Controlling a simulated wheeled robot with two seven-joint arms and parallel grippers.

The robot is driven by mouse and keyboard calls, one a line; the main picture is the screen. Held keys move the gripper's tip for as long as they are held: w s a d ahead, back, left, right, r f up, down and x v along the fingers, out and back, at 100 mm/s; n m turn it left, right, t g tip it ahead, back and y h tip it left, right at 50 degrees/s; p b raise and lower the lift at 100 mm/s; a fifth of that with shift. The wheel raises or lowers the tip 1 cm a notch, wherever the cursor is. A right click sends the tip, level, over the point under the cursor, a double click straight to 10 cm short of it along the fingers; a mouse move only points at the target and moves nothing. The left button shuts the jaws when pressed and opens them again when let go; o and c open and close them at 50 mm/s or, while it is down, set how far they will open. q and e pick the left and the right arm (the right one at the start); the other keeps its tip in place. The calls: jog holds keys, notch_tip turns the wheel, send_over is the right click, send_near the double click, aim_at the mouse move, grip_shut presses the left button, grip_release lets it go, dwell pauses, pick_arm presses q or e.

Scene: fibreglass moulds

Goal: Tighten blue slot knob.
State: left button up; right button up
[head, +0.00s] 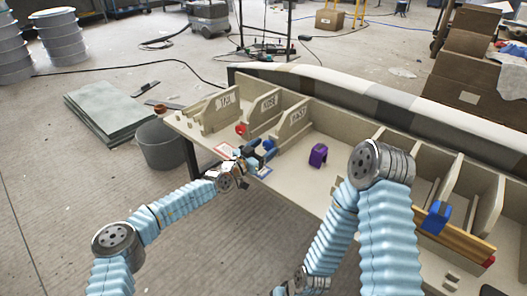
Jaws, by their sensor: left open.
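A small blue knob (268,144) shows at the front of the tray's left part, by the foot of a lettered divider. My left gripper (255,153) is open right at this knob, reaching in over the tray's front edge. Its dark fingers and the blue parts overlap in the head view, so I cannot tell whether they touch the knob. A red knob (240,129) sits just left and behind, by another divider. My right arm bends down at the lower middle, and its gripper is out of the frame or hidden.
The beige tray (305,180) has upright dividers (292,122) on the left and more on the right. A purple clip-like piece (318,155) stands in its open middle. A blue block (436,217) sits on a wooden rail. A grey bucket (160,145) stands on the floor left.

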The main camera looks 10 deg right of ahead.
pick_arm(q)
jog(key=c, duration=1.1)
jog(key=shift+o, duration=0.2)
jog(key=shift+m, duration=0.3)
jog(key=m, duration=0.3)
jog(key=shift+r+p, duration=0.1)
jog(key=shift+p, duration=0.25)
jog(key=shift+d+m+p, duration=0.1)
jog(key=shift+m+p, duration=0.35)
jog(key=shift+m, duration=1.15)
jog(key=shift+s, duration=0.1)
jog(key=o, duration=1.1)
jog(key=shift+c, duration=0.2)
